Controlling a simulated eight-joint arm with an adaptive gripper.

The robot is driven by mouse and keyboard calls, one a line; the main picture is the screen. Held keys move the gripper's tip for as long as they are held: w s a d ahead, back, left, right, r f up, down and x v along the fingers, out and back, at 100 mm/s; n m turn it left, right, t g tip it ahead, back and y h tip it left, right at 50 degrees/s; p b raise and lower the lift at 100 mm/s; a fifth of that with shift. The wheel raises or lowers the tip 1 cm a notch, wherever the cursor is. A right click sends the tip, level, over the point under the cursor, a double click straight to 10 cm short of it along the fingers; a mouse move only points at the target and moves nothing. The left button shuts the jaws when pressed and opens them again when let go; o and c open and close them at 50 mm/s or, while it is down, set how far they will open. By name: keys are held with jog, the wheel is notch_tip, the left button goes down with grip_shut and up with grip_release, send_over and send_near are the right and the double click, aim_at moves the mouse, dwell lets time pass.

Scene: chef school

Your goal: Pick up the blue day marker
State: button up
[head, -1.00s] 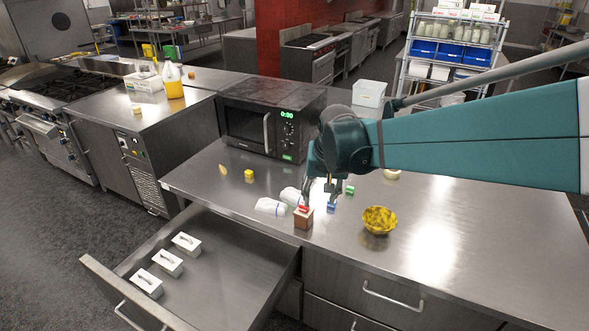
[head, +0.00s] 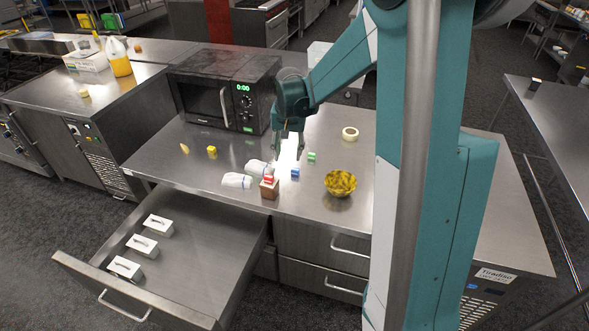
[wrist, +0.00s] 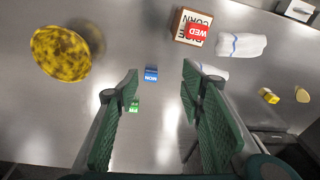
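The blue day marker (head: 295,172) is a small blue block on the steel counter (head: 340,215), right of the wooden box. In the wrist view the blue day marker (wrist: 151,73) lies beyond my fingertips, with white letters that seem to read MON. My gripper (head: 287,150) is above the counter, just over and left of the blue marker. In the wrist view my gripper (wrist: 160,75) is open, with its two green pads wide apart and nothing between them. A green marker (head: 311,156) lies behind the blue one; it also shows in the wrist view (wrist: 133,107).
A red marker (wrist: 196,32) marked WED sits on the wooden box (head: 269,191). White rolled cloths (head: 237,181) lie left, a yellow block (head: 211,152) farther left, a yellow bowl (head: 340,183) right. A microwave (head: 222,90) stands behind. A drawer (head: 185,262) is open in front.

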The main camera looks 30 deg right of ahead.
jog(key=m+g+p, duration=0.1)
jog(key=m+p, duration=0.1)
jog(key=p, duration=0.1)
send_near(295, 169)
jog(key=shift+s+a+f, duration=0.15)
jog(key=shift+s+a, duration=0.2)
jog(key=shift+w+d+f+p, duration=0.25)
jog(key=shift+d+f+p, duration=0.2)
jog(key=shift+f, duration=0.25)
jog(key=shift+f, duration=0.15)
jog(key=shift+f, duration=1.2)
jog(key=shift+f, duration=0.1)
jog(key=shift+w+f, duration=0.15)
jog(key=shift+f, duration=2.35)
jog(key=c, duration=0.9)
